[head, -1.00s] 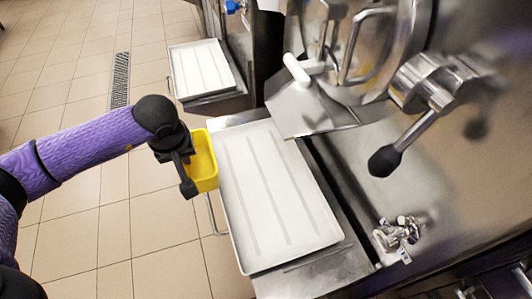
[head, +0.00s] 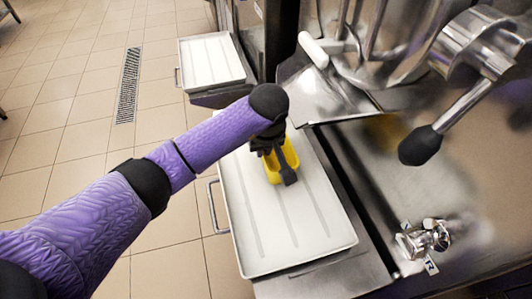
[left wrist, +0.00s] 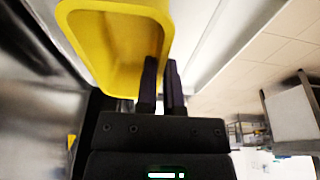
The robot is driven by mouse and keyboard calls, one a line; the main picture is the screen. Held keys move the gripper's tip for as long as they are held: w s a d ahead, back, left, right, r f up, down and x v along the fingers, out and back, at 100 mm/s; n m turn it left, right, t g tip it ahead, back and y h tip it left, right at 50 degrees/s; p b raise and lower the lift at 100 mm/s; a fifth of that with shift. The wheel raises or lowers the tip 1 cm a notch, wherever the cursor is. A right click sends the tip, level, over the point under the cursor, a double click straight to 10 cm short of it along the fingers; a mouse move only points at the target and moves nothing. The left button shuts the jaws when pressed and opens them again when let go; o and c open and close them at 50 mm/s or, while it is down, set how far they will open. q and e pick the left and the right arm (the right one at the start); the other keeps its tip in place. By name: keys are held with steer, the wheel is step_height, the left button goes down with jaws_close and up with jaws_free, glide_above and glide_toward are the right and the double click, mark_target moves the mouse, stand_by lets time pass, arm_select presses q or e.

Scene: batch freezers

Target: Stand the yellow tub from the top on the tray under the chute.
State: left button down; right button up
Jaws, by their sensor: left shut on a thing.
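The yellow tub (head: 274,171) is held in my left gripper (head: 287,178), over the far part of the white tray (head: 250,245) in the head view. The arm and gripper hide part of the tub, and I cannot tell whether it touches the tray. In the left wrist view the tub (left wrist: 98,45) fills the upper left, and the left gripper (left wrist: 160,75) is shut on its wall. The tub looks empty. The steel chute (head: 325,100) with a white handle stands just beyond the tray. My right gripper is not in view.
A black-knobbed lever (head: 420,145) and a small tap (head: 425,238) stick out from the steel machine at the right. A second white tray (head: 210,62) sits at another machine farther back. Tiled floor lies open at the left.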

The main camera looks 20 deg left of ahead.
arm_select(q)
steer(key=shift+w+d+f, duration=0.15)
steer(key=shift+d+f, duration=0.05)
steer(key=shift+f, duration=0.4)
steer(key=shift+r, duration=0.25)
steer(key=c, duration=1.1)
jaws_free()
steer(key=shift+f, duration=0.15)
steer(key=shift+c, duration=0.2)
steer(key=o, duration=0.4)
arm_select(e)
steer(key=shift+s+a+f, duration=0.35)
arm_select(q)
steer(key=p+v, duration=0.5)
steer(key=v, duration=0.7)
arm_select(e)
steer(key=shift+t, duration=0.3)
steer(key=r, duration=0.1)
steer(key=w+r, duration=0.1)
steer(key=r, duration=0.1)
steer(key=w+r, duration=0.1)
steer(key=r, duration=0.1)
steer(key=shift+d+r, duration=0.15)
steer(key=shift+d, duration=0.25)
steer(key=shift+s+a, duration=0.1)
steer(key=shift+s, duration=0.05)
